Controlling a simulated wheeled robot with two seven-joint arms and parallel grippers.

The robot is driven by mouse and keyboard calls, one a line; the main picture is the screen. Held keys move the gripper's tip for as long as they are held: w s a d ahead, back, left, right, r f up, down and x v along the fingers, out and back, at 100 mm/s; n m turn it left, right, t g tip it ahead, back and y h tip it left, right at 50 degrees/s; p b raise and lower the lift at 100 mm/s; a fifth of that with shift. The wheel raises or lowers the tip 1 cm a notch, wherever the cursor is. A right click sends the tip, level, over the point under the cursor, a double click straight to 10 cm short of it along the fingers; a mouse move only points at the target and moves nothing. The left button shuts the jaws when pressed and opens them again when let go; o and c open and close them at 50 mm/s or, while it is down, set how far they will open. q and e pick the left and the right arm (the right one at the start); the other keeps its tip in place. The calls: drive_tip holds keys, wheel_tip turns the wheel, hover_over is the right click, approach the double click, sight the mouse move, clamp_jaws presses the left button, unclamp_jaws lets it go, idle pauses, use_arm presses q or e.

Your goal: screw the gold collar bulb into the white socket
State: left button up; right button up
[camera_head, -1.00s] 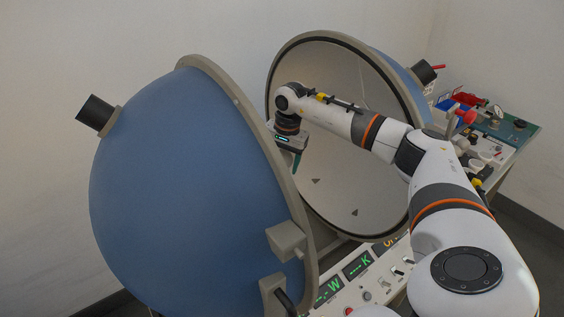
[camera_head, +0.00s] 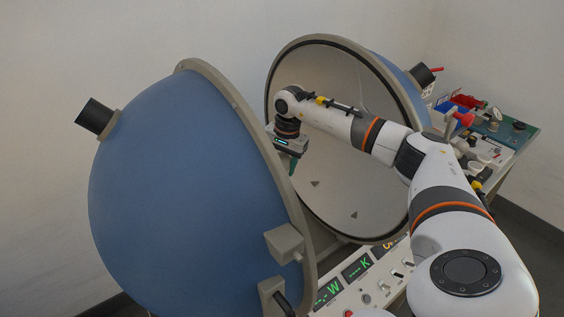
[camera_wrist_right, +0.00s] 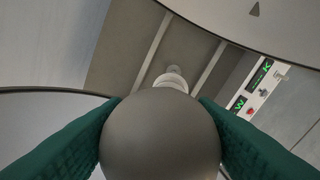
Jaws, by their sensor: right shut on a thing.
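My right gripper (camera_head: 293,165) hangs between the two halves of the blue sphere. In the right wrist view its green fingers are shut on a round grey bulb (camera_wrist_right: 160,140), one on each side. The bulb fills the lower middle of that view and its collar cannot be made out. A white ringed part (camera_wrist_right: 172,80), seemingly the white socket, shows just beyond the bulb and is partly covered by it. I cannot tell whether bulb and socket touch. The socket is hidden in the head view. My left gripper is not in view.
The near blue half-sphere (camera_head: 190,200) stands open at left, the far half (camera_head: 340,190) behind my arm. A panel with lit displays (camera_head: 357,267) and switches lies below. A bench at right holds a blue bin (camera_head: 462,116), a red bin (camera_head: 466,101) and small parts.

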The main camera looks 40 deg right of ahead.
drive_tip(key=m, duration=0.3)
drive_tip(key=m+p, duration=0.1)
drive_tip(key=m, duration=0.1)
drive_tip(key=shift+a+r+m+h, duration=0.1)
drive_tip(key=shift+a+m+h, duration=0.1)
drive_tip(key=shift+m+h, duration=0.15)
drive_tip(key=m, duration=0.4)
drive_tip(key=shift+s+m+h+p, duration=0.15)
drive_tip(key=shift+m+h+p, duration=0.1)
drive_tip(key=shift+p, duration=0.15)
drive_tip(key=m+p, duration=0.1)
drive_tip(key=m, duration=0.5)
drive_tip(key=shift+a+g, duration=0.15)
drive_tip(key=shift+g, duration=0.15)
drive_tip(key=m, duration=0.2)
drive_tip(key=m+p, duration=0.1)
drive_tip(key=m, duration=0.2)
drive_tip(key=shift+s+a+g+h, duration=0.1)
drive_tip(key=shift+s+g+h, duration=0.05)
drive_tip(key=shift+g+h, duration=0.15)
drive_tip(key=o, duration=0.8)
drive_tip(key=shift+o, duration=0.3)
drive_tip(key=shift+a, duration=0.1)
